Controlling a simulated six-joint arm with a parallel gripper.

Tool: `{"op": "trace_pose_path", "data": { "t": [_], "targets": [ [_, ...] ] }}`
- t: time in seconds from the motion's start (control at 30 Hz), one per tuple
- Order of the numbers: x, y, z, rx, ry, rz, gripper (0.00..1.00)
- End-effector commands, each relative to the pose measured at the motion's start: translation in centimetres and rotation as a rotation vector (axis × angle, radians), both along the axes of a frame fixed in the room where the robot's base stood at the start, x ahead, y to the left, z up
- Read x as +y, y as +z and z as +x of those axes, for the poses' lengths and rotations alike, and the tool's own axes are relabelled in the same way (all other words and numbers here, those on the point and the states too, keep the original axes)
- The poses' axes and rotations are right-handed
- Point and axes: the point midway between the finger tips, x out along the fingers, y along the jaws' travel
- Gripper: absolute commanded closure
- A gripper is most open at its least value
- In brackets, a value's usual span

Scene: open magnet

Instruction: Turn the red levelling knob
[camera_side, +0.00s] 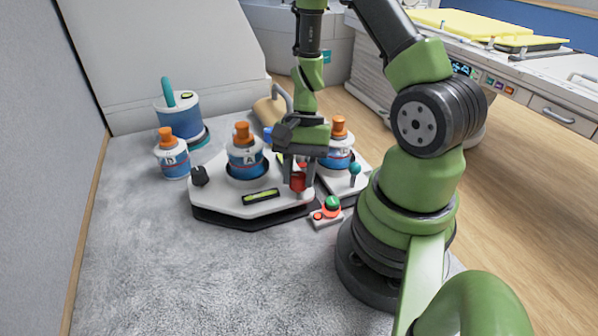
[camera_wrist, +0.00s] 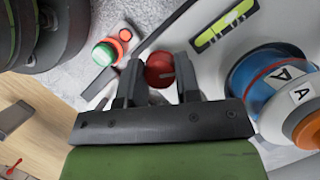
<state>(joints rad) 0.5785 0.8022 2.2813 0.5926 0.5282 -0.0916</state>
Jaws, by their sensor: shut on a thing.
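The red levelling knob (camera_side: 298,182) stands at the front right edge of the white platform (camera_side: 225,199) in the side view. In the wrist view the red knob (camera_wrist: 159,70) sits between the two dark fingers, with a pale line on its top. My gripper (camera_side: 299,175) points down over the platform and is shut on the knob, one finger on each side. In the wrist view my gripper (camera_wrist: 158,75) hides part of the knob's near side.
Bottle A (camera_side: 245,158) stands on the platform left of my gripper. A spirit level (camera_side: 261,196) lies at its front. A black knob (camera_side: 199,175) is at the left corner. A green and red button box (camera_side: 328,211) sits right of the platform. Grey carpet is clear in front.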

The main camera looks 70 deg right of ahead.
Motion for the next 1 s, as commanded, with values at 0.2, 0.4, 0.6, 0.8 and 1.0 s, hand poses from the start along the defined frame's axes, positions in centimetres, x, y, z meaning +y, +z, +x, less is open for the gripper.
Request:
{"op": "trace_pose_path", "data": {
  "t": [0.2,0.4,0.6,0.8,1.0],
  "targets": [
    [0.1,0.0,-0.2,0.005,-0.001,0.004,0.93],
    [0.1,0.0,-0.2,0.004,0.0,0.004,0.49],
    [0.1,0.0,-0.1,0.003,0.0,0.002,0.44],
    [-0.2,0.5,0.0,-0.002,0.0,0.002,0.44],
    [-1.3,2.9,0.3,-0.007,-0.001,-0.002,0.44]
  ]
}}
